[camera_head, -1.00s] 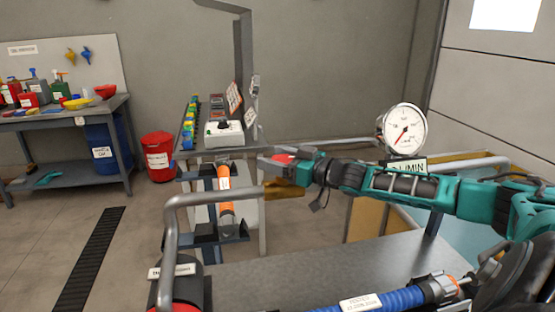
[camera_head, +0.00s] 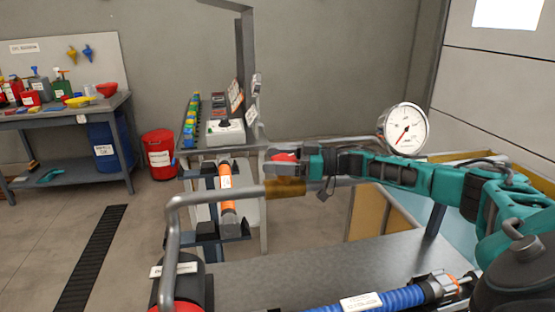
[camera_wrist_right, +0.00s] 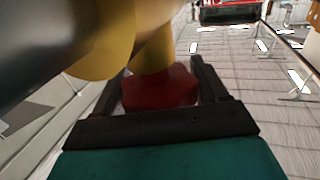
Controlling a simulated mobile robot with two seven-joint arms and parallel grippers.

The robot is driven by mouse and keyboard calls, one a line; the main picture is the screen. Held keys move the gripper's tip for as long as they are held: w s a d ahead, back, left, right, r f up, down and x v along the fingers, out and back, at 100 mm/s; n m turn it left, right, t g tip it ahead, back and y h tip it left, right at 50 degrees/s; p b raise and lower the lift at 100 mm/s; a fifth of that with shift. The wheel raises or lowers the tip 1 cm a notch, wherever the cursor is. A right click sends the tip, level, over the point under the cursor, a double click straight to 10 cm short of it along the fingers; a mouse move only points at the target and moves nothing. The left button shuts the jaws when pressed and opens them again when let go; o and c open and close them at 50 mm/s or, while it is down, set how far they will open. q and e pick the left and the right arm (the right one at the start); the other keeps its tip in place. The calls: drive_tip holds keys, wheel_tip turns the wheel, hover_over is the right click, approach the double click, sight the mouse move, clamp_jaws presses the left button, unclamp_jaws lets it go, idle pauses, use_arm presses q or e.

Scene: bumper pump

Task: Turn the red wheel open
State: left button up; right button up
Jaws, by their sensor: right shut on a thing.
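The red wheel (camera_wrist_right: 160,88) shows between the two dark fingers of my right gripper (camera_wrist_right: 157,85) in the right wrist view. It sits against a yellow fitting (camera_wrist_right: 152,48) on a grey pipe. In the head view, a bit of the red wheel (camera_head: 284,157) shows at the tip of my right gripper (camera_head: 287,158), just above the brass-coloured section (camera_head: 286,188) of the pipe. The right gripper is shut on the wheel. The wheel's far side is hidden. My left gripper is not in view.
A round gauge (camera_head: 403,129) stands at the right behind my right arm. A blue hose (camera_head: 385,299) runs along the front of the grey bench top (camera_head: 320,262). A shelf stand with an orange cylinder (camera_head: 227,188) is behind the pipe. A red bin (camera_head: 159,155) stands left.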

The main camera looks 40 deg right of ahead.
sight(277, 158)
idle(0.4)
drive_tip(key=o, duration=1)
drive_tip(key=shift+c, duration=0.2)
wheel_tip(277, 158, up, 20)
